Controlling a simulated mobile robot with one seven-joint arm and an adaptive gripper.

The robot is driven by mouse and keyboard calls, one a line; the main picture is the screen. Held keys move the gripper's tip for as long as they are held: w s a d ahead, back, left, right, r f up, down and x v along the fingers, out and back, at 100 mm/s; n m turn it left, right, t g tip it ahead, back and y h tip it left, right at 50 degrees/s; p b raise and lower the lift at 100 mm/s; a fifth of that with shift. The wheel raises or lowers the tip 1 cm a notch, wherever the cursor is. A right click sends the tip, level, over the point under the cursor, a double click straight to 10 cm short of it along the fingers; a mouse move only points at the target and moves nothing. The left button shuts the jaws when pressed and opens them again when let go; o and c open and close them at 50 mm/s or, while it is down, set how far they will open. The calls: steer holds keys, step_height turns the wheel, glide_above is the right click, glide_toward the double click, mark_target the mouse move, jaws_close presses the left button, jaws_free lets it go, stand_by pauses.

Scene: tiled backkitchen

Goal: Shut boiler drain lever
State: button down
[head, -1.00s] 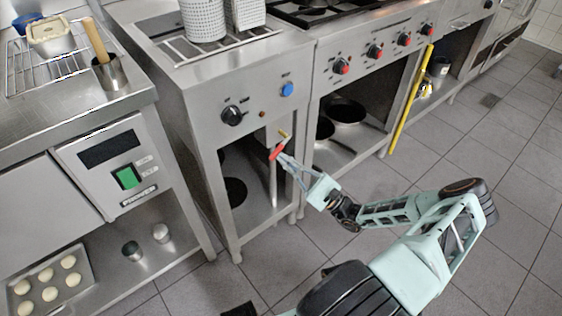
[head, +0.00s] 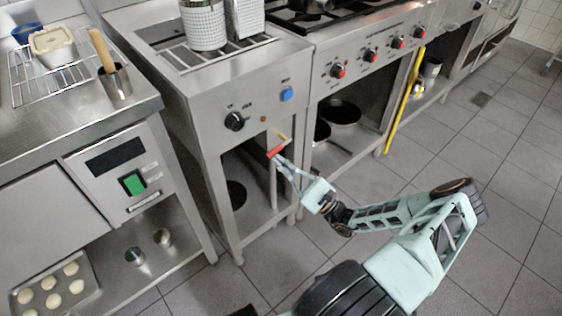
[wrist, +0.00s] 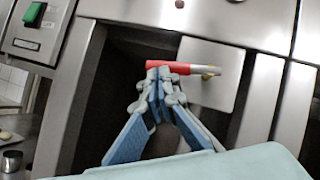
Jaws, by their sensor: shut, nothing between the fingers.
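The drain lever (head: 276,152) has a red handle and a brass-coloured end. It sits below the front panel of the boiler unit (head: 262,82), over its open bay. In the wrist view the red lever handle (wrist: 183,68) lies roughly level across a metal plate (wrist: 215,85), with its brass end at the right. My gripper (head: 277,160) is at the lever. In the wrist view my gripper (wrist: 158,76) is shut, with its fingertips together at the red handle's left part, overlapping its lower edge. I cannot tell whether they touch it.
A black knob (head: 235,121) and a blue button (head: 287,95) are on the panel above. The boiler's front leg (head: 233,225) stands left of the bay. A yellow pole (head: 404,100) leans at the right. A counter with a green switch (head: 133,183) stands left. The tiled floor is clear at right.

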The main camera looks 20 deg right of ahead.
steer(key=shift+a+r, duration=0.15)
steer(key=shift+r, duration=0.05)
stand_by(0.6)
steer(key=s+d+f+b, duration=0.2)
steer(key=s+f, duration=0.6)
steer(key=f, duration=0.1)
steer(key=shift+s+d+f, duration=0.25)
steer(key=shift+s+d, duration=0.15)
stand_by(0.3)
